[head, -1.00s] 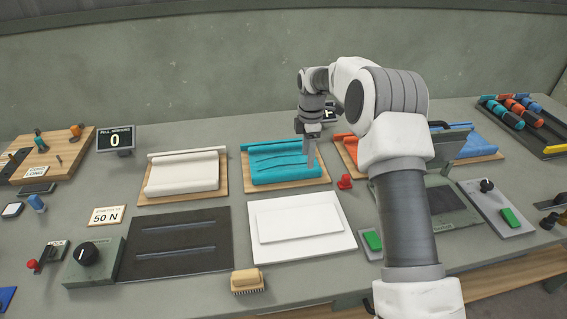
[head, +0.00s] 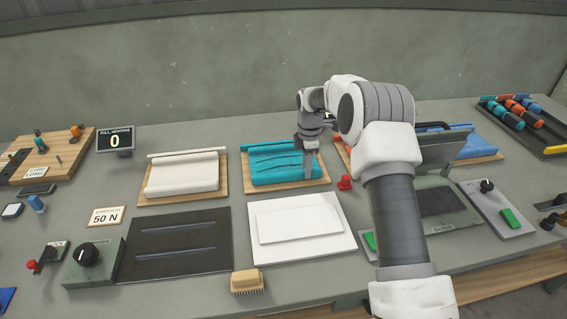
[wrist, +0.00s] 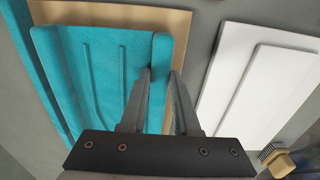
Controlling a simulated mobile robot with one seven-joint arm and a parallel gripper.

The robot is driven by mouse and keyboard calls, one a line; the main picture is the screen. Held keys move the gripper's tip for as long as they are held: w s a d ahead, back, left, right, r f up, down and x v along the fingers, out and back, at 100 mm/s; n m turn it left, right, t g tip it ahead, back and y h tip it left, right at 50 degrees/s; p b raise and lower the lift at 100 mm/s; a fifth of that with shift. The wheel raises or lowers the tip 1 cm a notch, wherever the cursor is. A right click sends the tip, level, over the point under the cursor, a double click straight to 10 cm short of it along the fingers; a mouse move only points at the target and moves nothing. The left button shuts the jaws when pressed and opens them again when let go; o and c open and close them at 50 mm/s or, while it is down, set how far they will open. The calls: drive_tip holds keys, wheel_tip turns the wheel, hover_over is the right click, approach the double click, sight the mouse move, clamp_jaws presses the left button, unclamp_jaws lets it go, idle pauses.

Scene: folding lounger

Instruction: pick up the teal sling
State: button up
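The teal sling (head: 280,165) lies folded on a wooden board (head: 248,190) in the middle of the bench, with ridges across its top and a rolled edge. My gripper (head: 309,174) is down at the sling's right front part. In the wrist view my gripper (wrist: 160,72) is open, and the rolled edge of the teal sling (wrist: 160,52) runs between the fingertips. The left finger is on the sling's inner side; the right finger is just outside the roll, over the board. Whether the fingers touch the cloth is unclear.
A cream sling (head: 183,175) on its board lies to the left. Orange and blue slings (head: 476,147) are partly behind my arm. A white stepped block (head: 300,226) and a dark slotted plate (head: 178,246) lie in front. A small red object (head: 345,182) stands right of the teal board.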

clamp_jaws()
drive_tip(key=shift+r, duration=0.2)
